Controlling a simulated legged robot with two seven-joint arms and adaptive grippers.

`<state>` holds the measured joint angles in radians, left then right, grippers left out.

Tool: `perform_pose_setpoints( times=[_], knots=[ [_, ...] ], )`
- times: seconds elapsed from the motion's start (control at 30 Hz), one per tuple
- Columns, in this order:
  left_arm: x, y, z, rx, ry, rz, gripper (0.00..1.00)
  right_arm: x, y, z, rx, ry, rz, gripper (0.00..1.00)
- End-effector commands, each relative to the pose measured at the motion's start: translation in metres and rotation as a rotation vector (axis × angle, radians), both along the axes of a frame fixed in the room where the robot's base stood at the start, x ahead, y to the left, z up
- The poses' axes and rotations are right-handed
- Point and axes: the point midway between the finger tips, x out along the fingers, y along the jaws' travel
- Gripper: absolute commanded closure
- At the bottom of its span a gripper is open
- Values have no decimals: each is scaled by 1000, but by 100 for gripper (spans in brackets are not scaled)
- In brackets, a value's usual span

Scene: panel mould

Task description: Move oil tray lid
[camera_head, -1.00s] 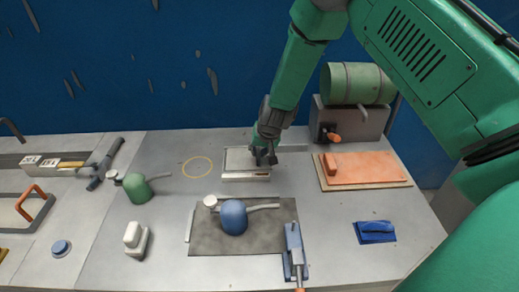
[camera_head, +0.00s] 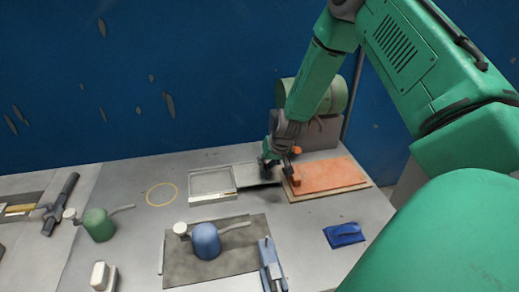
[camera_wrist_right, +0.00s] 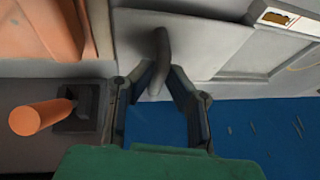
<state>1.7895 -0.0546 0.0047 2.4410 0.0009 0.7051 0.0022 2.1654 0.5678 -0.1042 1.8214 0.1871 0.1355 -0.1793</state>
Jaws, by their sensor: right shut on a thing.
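The oil tray (camera_head: 212,193) is a pale rectangular frame on the grey table, with its inside uncovered; part of it shows at the upper right of the wrist view (camera_wrist_right: 285,22). The flat grey lid (camera_head: 250,175) is just right of the tray, between it and the orange board. My right gripper (camera_head: 268,164) is over the lid. Whether the lid touches the table is unclear. My left gripper is not in view.
An orange slab on a board (camera_head: 330,176) lies close to the lid's right. A green drum (camera_head: 325,92) stands behind. A blue-domed can (camera_head: 206,242) is on a dark mat in front. Bare table lies around the yellow ring (camera_head: 161,194).

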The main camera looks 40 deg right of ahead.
Motion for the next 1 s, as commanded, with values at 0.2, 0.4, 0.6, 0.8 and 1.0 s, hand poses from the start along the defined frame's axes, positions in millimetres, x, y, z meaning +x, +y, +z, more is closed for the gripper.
perform_pose_setpoints(
  times=[0.2, 0.4, 0.6, 0.8, 1.0],
  knots=[
    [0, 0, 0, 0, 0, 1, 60, 6, -8, 6, -10, -26, -5, 100],
    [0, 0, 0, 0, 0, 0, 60, 5, -7, 5, -7, -23, -4, 67],
    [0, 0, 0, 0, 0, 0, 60, 3, -2, 4, -7, -17, -2, 67],
    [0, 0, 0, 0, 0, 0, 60, 2, 1, 5, -9, -13, -2, 67],
    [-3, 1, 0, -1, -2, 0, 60, -3, -1, 16, -5, -15, -1, 67]
  ],
)
